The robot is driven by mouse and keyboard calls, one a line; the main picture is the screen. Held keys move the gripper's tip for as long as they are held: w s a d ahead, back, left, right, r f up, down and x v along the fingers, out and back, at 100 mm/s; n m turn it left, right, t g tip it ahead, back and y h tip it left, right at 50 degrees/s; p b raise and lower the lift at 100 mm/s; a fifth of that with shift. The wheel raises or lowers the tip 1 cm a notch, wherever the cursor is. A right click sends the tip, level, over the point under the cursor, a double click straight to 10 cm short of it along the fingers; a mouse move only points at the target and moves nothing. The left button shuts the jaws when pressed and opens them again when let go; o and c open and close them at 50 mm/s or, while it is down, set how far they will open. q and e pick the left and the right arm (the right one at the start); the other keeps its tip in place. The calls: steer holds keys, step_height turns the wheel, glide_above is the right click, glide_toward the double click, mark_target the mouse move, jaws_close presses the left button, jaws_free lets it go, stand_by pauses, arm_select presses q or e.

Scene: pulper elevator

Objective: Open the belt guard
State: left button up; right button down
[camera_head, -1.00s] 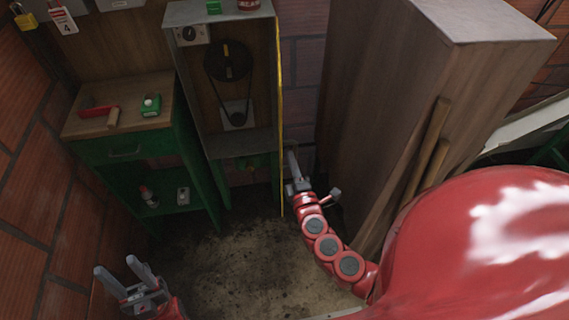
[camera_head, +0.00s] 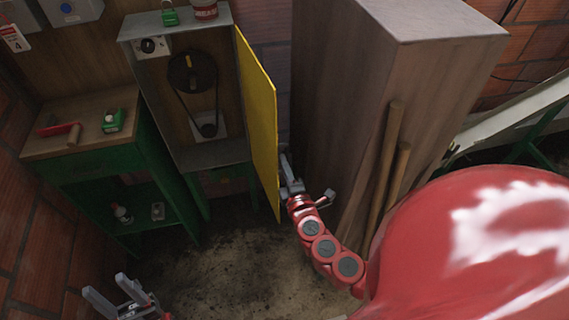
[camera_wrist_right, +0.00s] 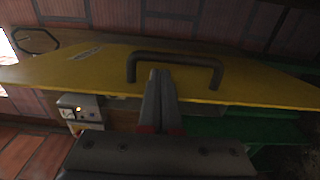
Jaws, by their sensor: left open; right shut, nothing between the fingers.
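The belt guard (camera_head: 257,110) is a yellow hinged panel on the right side of the grey cabinet (camera_head: 222,152). It stands swung open, and the pulley and belt (camera_head: 198,90) inside are uncovered. My right gripper (camera_head: 287,168) is shut and empty at the guard's lower right edge. In the right wrist view the closed fingers (camera_wrist_right: 160,80) point at the yellow guard (camera_wrist_right: 60,70) and overlap its dark handle (camera_wrist_right: 190,57); I cannot tell whether they touch. My left gripper (camera_head: 108,296) is open and empty at the lower left, low over the floor.
A tall wooden box (camera_head: 350,100) with leaning wooden poles (camera_head: 388,155) stands close right of my right arm. The floor (camera_head: 240,260) in front is clear.

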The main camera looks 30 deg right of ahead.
steer(key=v, duration=1.7)
steer(key=shift+s, duration=0.2)
steer(key=shift+a, duration=0.1)
